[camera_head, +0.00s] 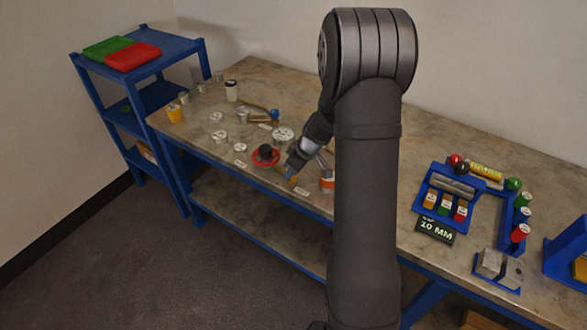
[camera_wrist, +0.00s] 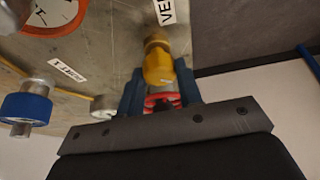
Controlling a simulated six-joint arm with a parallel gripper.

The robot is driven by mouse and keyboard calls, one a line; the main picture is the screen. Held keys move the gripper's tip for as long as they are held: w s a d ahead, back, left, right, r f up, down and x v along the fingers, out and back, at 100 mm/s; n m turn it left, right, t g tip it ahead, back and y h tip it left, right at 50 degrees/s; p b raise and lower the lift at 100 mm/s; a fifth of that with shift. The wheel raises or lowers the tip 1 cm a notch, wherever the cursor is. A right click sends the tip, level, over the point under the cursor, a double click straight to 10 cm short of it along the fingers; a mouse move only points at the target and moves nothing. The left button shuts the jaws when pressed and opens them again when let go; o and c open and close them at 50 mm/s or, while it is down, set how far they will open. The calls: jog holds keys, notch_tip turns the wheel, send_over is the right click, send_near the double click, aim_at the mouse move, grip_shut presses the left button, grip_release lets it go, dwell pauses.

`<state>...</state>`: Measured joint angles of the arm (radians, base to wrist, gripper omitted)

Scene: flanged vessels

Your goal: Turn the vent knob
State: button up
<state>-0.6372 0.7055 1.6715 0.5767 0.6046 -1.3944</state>
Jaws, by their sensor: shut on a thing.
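The yellow vent knob (camera_wrist: 158,66) is at the upper middle of the wrist view, beside a white label (camera_wrist: 166,11) whose visible letters start with "VE". My gripper (camera_wrist: 160,72) has its two dark blue fingers on either side of the knob, shut on it. In the head view my gripper (camera_head: 291,172) reaches down to the bench's front edge, with a little of the yellow knob (camera_head: 293,178) showing below it. The knob's far side and base are mostly hidden. A red ringed part (camera_wrist: 162,102) shows between the fingers, further back.
A red ring with a black centre (camera_head: 265,155) is left of my gripper. An orange-banded cylinder (camera_head: 327,182) stands close on its right, partly behind my arm. A blue rack (camera_head: 428,190) stands further right.

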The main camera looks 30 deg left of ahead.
jog(key=m+t, duration=0.1)
jog(key=m, duration=0.3)
jog(key=shift+s+t, duration=0.15)
jog(key=shift+t, duration=0.25)
jog(key=shift+s+m+t+h, duration=0.1)
jog(key=shift+m+t+h, duration=0.25)
jog(key=shift+m, duration=0.85)
jog(key=shift+m+t+h, duration=0.25)
jog(key=shift+m+h, duration=0.1)
jog(key=shift+m, duration=0.85)
jog(key=o, duration=1)
jog(key=shift+a, duration=0.1)
jog(key=v, duration=1.7)
jog(key=shift+s+r, duration=0.15)
jog(key=shift+s, duration=0.05)
jog(key=x, duration=1.7)
jog(key=shift+w, duration=0.2)
